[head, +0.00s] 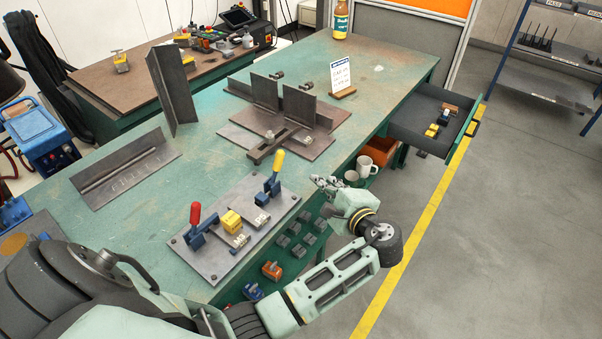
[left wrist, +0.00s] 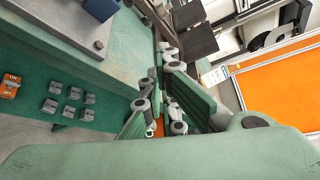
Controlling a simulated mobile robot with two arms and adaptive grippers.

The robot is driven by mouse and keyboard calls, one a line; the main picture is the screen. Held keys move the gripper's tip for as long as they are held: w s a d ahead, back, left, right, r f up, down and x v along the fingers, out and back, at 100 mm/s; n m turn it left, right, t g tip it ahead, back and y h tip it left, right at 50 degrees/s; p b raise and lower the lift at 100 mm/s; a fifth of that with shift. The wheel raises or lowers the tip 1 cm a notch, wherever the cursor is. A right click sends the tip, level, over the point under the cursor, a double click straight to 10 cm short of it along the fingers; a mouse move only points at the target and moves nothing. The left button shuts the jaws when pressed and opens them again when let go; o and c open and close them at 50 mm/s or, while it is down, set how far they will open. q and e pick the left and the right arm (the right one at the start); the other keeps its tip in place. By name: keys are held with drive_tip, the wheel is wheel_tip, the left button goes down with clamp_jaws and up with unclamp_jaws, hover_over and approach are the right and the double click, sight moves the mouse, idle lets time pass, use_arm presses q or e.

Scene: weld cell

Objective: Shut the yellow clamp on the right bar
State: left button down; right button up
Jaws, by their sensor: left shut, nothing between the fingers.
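The yellow-handled clamp (head: 272,185) stands on the right part of a grey fixture plate (head: 211,264), its handle pointing up. A red-handled clamp (head: 196,232) stands on the left part, handle also up. Small metal bars lie in front of the clamps, the right bar (head: 262,218) by the yellow one. A yellow block (head: 231,220) sits between the clamps. My left gripper (head: 322,182) is shut and empty, right of the yellow clamp and apart from it, beyond the bench's front edge. It also shows in the left wrist view (left wrist: 166,98). My right gripper is not in view.
Welded steel plates (head: 283,106) stand behind on the green bench (head: 215,125). Mugs (head: 366,167) and an open drawer (head: 415,118) are right of my gripper. Grey buttons (left wrist: 70,100) and an orange switch (left wrist: 10,85) are on the bench front.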

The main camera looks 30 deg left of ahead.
sight(277, 168)
use_arm(q)
drive_tip(key=x, duration=0.6)
drive_tip(key=p+x, duration=0.1)
drive_tip(key=x, duration=0.3)
drive_tip(key=shift+a+r, duration=0.1)
drive_tip(key=shift+r, duration=0.3)
drive_tip(key=s, duration=0.1)
drive_tip(key=s+r+p, duration=0.1)
drive_tip(key=p, duration=0.1)
drive_tip(key=shift+s+a+r, duration=0.25)
drive_tip(key=shift+s+a, duration=0.15)
drive_tip(key=shift+s+r, duration=0.15)
drive_tip(key=shift+s, duration=0.25)
drive_tip(key=shift+w, duration=0.1)
drive_tip(key=shift+a, duration=0.15)
